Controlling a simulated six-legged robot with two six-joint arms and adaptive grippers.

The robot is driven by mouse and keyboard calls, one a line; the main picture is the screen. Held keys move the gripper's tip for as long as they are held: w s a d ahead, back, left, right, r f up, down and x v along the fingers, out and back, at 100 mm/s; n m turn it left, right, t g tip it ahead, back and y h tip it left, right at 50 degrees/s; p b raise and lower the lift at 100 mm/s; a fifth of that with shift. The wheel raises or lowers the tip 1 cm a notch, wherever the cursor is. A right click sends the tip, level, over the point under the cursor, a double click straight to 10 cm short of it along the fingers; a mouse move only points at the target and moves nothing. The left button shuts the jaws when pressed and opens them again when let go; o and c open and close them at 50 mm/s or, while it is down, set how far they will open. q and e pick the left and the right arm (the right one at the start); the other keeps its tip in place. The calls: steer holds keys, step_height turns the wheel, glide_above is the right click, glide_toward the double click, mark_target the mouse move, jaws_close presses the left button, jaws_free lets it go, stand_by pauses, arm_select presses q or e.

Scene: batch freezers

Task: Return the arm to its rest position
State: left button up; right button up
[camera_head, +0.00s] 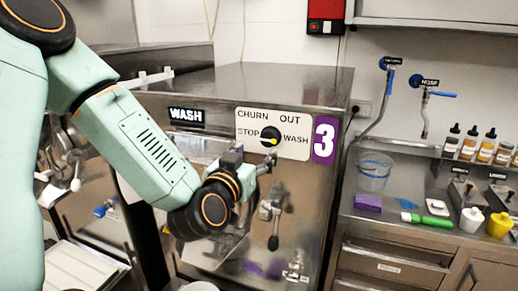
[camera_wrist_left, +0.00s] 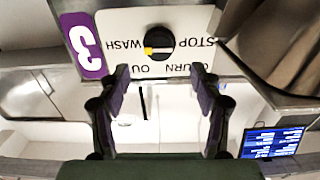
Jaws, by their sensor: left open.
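My left arm (camera_head: 145,145) comes in from the left in the head view and reaches down to the front of freezer 3. My left gripper (camera_head: 252,163) is open and empty, just below the black knob (camera_head: 270,136) on the freezer's control plate (camera_head: 288,149). In the left wrist view, the fingers of the gripper (camera_wrist_left: 160,78) are spread apart, with the knob (camera_wrist_left: 158,41) beyond and between them, apart from both. The knob's yellow mark points toward the WASH label. The freezer's display (camera_head: 187,116) reads WASH. My right gripper is not in view.
A steel counter (camera_head: 400,235) at the right holds a clear bucket (camera_head: 374,172), a purple block (camera_head: 368,203), a green tube (camera_head: 427,220) and several bottles. A lever handle (camera_head: 272,228) sticks out below the knob. Another machine stands at the left behind my arm.

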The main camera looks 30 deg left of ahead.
arm_select(q)
steer(key=shift+d, duration=0.1)
steer(key=shift+s, duration=0.15)
stand_by(0.4)
steer(key=s+d+f+g+h+b, duration=0.2)
steer(key=s+d+f+g+b, duration=0.1)
steer(key=f, duration=0.7)
steer(key=s+d+f+g+h+b, duration=0.1)
steer(key=s+d+f+g+b, duration=0.15)
steer(key=f, duration=0.75)
steer(key=s+d+f+g+h+b, duration=0.2)
steer(key=d+f+g+b, duration=0.1)
steer(key=f, duration=0.8)
steer(key=s+d+f+m+g+b, duration=0.1)
steer(key=s+f+g+b, duration=0.3)
steer(key=s+f, duration=0.8)
steer(key=s+d+f+m+g+b, duration=0.1)
steer(key=s+d+f+g+b, duration=0.1)
steer(key=s+f+g+b, duration=0.3)
steer(key=s+f+b, duration=0.3)
steer(key=s+f, duration=0.4)
steer(key=f, duration=0.5)
steer(key=shift+s+y, duration=0.3)
steer(key=shift+s, duration=0.05)
